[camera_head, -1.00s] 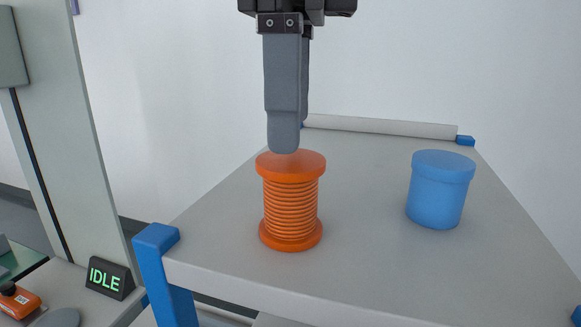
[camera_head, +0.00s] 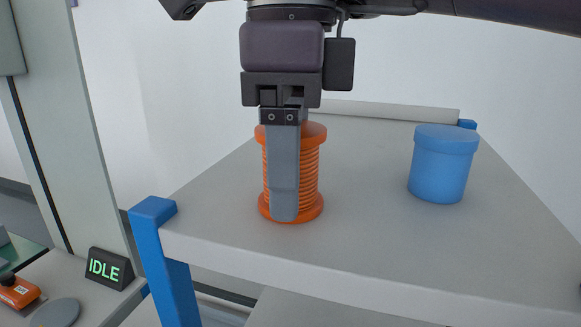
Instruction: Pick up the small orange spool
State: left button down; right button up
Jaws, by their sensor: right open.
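The orange spool (camera_head: 311,172) stands upright on the grey shelf top near its front left corner. My right gripper (camera_head: 284,215) comes down from above, pointing straight down, with its near finger in front of the spool. That finger reaches down almost to the lower flange and hides the spool's middle. The far finger is hidden behind the near one and the spool. The jaws are open, and the spool appears to stand between them. I cannot tell whether the near finger touches it. My left gripper is out of view.
A blue lidded jar (camera_head: 440,166) stands on the grey shelf top (camera_head: 370,235) to the right of the spool, with clear surface between. A blue corner post (camera_head: 160,240) rises at the front left. A black IDLE sign (camera_head: 109,268) stands on a lower surface at left.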

jog(key=c, duration=0.9)
